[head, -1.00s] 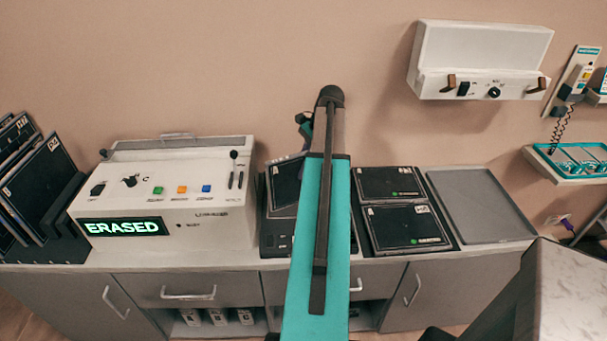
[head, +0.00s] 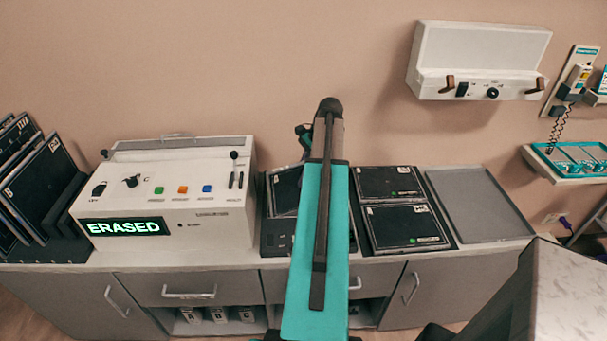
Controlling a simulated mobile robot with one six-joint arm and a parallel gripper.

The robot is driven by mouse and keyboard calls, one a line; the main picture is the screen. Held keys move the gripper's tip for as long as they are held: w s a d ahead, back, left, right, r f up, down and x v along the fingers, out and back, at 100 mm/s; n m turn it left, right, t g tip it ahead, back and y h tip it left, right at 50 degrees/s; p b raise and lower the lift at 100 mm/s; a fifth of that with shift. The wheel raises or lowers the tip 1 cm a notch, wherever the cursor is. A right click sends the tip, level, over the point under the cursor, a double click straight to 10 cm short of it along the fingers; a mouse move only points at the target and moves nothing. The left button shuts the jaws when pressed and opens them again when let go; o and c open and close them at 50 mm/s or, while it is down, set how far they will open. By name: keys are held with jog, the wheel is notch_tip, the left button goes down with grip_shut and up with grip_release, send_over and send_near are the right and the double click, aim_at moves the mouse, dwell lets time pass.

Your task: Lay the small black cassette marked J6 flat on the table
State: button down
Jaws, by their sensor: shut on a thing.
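My arm rises through the middle of the head view and its teal link hides my gripper. A black cassette (head: 284,190) shows left of the arm, over the far part of a dark tray on the counter; the arm covers its right side. I cannot tell whether it is held or lying there. Two more black cassettes with green dots lie right of the arm, a far one (head: 389,183) and a near one (head: 404,227). No J6 mark is readable on any of them. A pale marbled top (head: 582,276), possibly the table, stands at the lower right.
A white console (head: 165,190) reading ERASED stands on the counter at left, beside a rack of upright dark cassettes (head: 38,190). An empty grey tray (head: 480,205) lies at right. A white box (head: 478,62) and a teal-lined shelf (head: 572,163) hang on the wall.

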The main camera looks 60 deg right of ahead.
jog(key=shift+f, duration=0.1)
jog(key=c, duration=1.8)
grip_release()
jog(key=shift+b+v, duration=1.25)
jog(key=shift+v, duration=4.85)
jog(key=shift+o, duration=0.6)
